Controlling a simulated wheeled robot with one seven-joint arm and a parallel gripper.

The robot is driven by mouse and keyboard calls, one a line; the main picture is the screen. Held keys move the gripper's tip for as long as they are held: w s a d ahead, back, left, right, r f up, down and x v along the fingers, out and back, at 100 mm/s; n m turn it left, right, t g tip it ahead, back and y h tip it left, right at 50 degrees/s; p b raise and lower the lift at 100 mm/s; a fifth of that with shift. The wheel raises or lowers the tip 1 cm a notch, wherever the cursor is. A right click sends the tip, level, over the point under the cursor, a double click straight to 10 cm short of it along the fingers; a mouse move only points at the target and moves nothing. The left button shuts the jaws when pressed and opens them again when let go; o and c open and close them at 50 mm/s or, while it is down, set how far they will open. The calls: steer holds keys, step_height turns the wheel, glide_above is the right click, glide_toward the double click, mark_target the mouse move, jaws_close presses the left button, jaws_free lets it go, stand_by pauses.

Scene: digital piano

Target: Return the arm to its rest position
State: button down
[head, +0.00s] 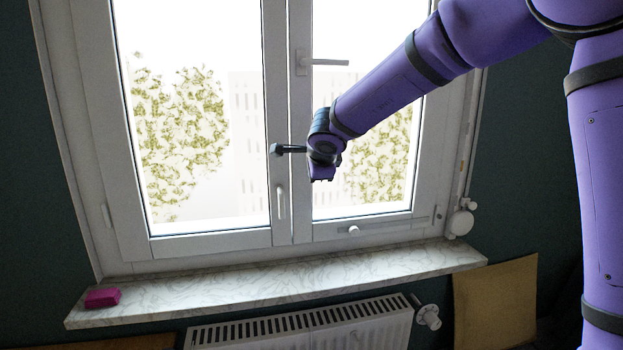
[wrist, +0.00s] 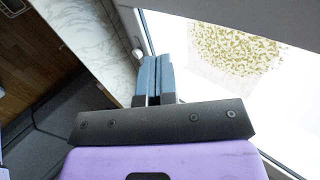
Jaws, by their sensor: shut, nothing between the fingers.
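My purple arm reaches in from the upper right of the head view. Its dark wrist end (head: 322,150) hangs in front of the window, near the middle frame and above the sill. In the wrist view my gripper (wrist: 158,72) shows two blue fingers close together, shut with nothing between them. Behind the fingers are a dark bar and the purple hand. The fingers touch nothing that I can make out. In the head view the fingers are too small to tell apart.
The white window (head: 188,245) has handles near the arm's end. Below are the marble sill (head: 240,287), with a magenta block (head: 102,298) at its left end, and a radiator (head: 300,328). A tan board (head: 495,305) stands at the right. Most of the sill is clear.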

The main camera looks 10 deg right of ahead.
steer(key=s+d+r+n+t+y, duration=0.15)
steer(key=s+r+n+y, duration=0.25)
steer(key=s+r+n, duration=0.9)
steer(key=s+d+f+n+g+h, duration=0.1)
steer(key=s+d, duration=0.4)
steer(key=s, duration=0.5)
steer(key=s+d+f+n+g+h, duration=0.2)
steer(key=s+d+f, duration=0.2)
steer(key=s, duration=0.6)
steer(key=s+d+f+n+g+h, duration=0.1)
steer(key=s+d+f+g, duration=0.1)
steer(key=s+d+f, duration=0.3)
steer(key=s, duration=0.4)
steer(key=shift+s+d+n+g, duration=0.3)
steer(key=shift+s+d+g, duration=0.05)
steer(key=shift+s, duration=0.05)
